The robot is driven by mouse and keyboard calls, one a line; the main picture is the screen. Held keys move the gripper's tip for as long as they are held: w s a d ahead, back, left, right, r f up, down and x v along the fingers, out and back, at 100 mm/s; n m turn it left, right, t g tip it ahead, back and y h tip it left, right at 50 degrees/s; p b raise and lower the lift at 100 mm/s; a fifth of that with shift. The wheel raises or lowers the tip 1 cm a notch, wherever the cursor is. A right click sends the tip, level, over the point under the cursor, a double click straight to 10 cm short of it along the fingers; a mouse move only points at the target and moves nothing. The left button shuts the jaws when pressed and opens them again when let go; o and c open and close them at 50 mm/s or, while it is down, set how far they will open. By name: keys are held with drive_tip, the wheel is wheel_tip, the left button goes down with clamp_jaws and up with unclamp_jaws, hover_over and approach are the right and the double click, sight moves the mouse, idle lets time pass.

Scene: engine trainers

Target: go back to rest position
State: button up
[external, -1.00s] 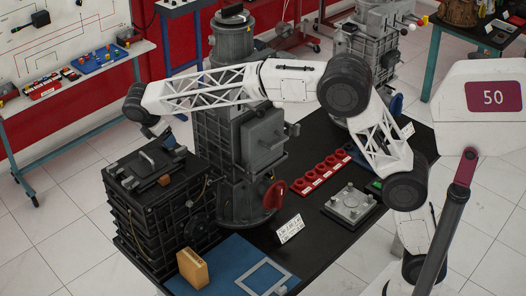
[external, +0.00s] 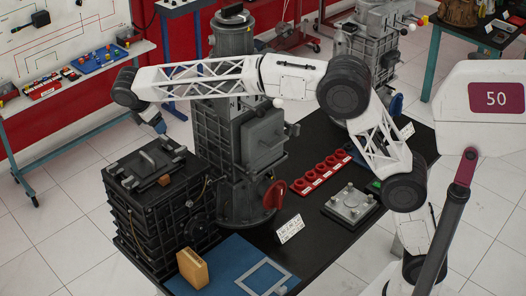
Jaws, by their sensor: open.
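My white lattice arm reaches across the upper middle of the external view to a black wrist joint at the left. My gripper (external: 159,127) hangs below that wrist, small in the picture. It is open, and no object shows in it. It is in the air above and behind the black ribbed box (external: 155,210), apart from it. The fine shape of the fingers is hard to make out.
A tall grey engine unit (external: 236,130) with a red handwheel (external: 275,194) stands close to the right of my gripper, below the arm. Red rings (external: 318,172) and a metal plate (external: 350,204) lie right.

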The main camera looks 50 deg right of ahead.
drive_tip(key=shift+r, duration=0.15)
drive_tip(key=s+d+r+m+t+y, duration=0.1)
drive_tip(key=s+d+r+m+t, duration=0.25)
drive_tip(key=s+d+r, duration=0.85)
drive_tip(key=s+d+r+m+t+y, duration=0.1)
drive_tip(key=s+d+r+m+t, duration=0.25)
drive_tip(key=s+d+r, duration=0.85)
drive_tip(key=s+d+f+m+g+y, duration=0.1)
drive_tip(key=s+d+f+m, duration=0.2)
drive_tip(key=s+d+f, duration=0.4)
drive_tip(key=s+d+f+m+g, duration=0.1)
drive_tip(key=s+d+f+m, duration=0.1)
drive_tip(key=s+d+f, duration=0.5)
drive_tip(key=s+d+f+m+g, duration=0.1)
drive_tip(key=s+f+m, duration=0.2)
drive_tip(key=s+f, duration=0.4)
drive_tip(key=s+d+f+m+g+y, duration=0.1)
drive_tip(key=s+d+f+m, duration=0.1)
drive_tip(key=s+f, duration=0.6)
wheel_tip(320, 180, down, 7)
drive_tip(key=shift+s+f+m+y, duration=0.15)
drive_tip(key=shift+s+m+y, duration=0.15)
drive_tip(key=shift+m, duration=0.3)
drive_tip(key=shift+w, duration=0.1)
